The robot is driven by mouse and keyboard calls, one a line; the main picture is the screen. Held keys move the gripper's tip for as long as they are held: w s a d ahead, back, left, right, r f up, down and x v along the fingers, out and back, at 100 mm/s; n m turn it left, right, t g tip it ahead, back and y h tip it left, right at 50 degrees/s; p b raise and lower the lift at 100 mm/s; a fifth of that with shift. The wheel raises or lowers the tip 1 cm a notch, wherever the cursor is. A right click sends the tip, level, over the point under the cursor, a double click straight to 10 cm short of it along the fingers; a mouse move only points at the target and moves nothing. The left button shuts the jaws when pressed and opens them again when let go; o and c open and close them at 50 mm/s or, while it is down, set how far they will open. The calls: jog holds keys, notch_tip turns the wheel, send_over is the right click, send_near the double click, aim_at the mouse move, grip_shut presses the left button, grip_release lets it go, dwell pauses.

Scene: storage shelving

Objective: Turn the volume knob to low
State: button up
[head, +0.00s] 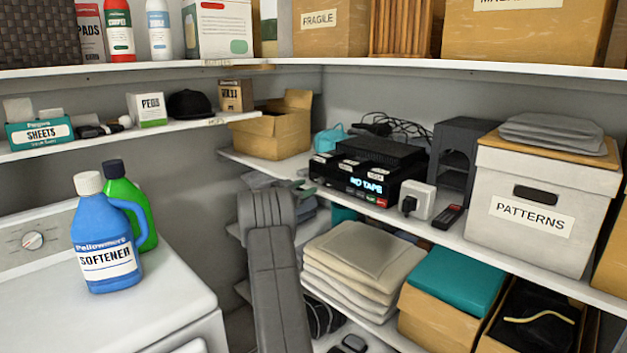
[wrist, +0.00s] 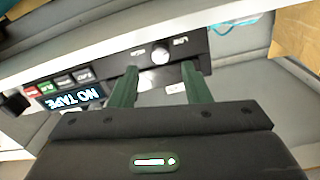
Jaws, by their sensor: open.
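The black tape player (head: 352,176) sits on the middle shelf in the head view, its display reading "NO TAPE". In the wrist view its front panel (wrist: 115,62) appears tilted and upside down. In the head view my gripper (head: 303,187) is small, at the player's left end.
A white box with a plug (head: 418,200) and a dark remote (head: 448,217) lie right of the player. A cardboard box (head: 272,140) stands on its left. A softener bottle (head: 104,250) stands on the white washer (head: 165,310).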

aim_at(319, 182)
jog(key=shift+p+x, duration=0.65)
jog(key=shift+x, duration=1.7)
grip_shut()
jog(key=shift+f+b, duration=0.1)
jog(key=shift+b, duration=0.25)
